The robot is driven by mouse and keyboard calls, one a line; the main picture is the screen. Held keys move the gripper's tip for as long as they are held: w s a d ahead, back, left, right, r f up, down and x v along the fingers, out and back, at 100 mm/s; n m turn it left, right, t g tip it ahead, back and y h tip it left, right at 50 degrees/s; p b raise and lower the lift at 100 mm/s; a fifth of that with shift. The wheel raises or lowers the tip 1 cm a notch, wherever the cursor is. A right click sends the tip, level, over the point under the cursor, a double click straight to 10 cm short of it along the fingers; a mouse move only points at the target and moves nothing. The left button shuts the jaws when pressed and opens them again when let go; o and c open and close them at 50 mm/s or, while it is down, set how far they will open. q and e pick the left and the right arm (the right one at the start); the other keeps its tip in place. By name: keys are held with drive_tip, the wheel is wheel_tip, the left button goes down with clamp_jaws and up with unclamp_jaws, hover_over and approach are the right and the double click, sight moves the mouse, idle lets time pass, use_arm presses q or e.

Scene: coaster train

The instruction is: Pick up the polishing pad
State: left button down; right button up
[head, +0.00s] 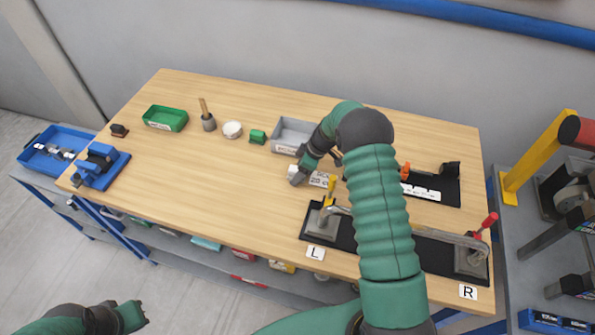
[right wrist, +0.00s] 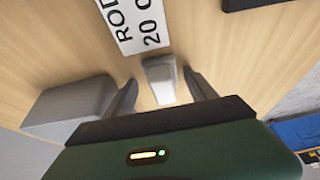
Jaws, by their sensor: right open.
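A small pale block (right wrist: 159,72), which may be the polishing pad, lies on the wooden table (head: 190,200). It shows in the right wrist view between the two dark fingers of my right gripper (right wrist: 161,88), with gaps on both sides. In the head view the pale block (head: 293,171) is partly hidden by my right gripper (head: 299,178), low over the table beside a white printed label (head: 320,179). The right gripper is open. My left gripper (head: 137,314) is at the lower left, off the table; its jaws are unclear.
A grey tray (head: 290,134) stands just behind the right gripper. A green block (head: 257,137), a white round item (head: 232,130), a brush pot (head: 208,123) and a green tray (head: 165,119) stand farther left. A clamp fixture (head: 345,228) lies in front. The table's middle left is clear.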

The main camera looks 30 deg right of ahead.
drive_tip(key=shift+a, duration=0.2)
drive_tip(key=shift+c, duration=0.6)
drive_tip(key=c, duration=0.5)
clamp_jaws()
wheel_tip(320, 180, up, 10)
drive_tip(key=shift+r+b, duration=0.1)
drive_tip(key=shift+b, duration=0.85)
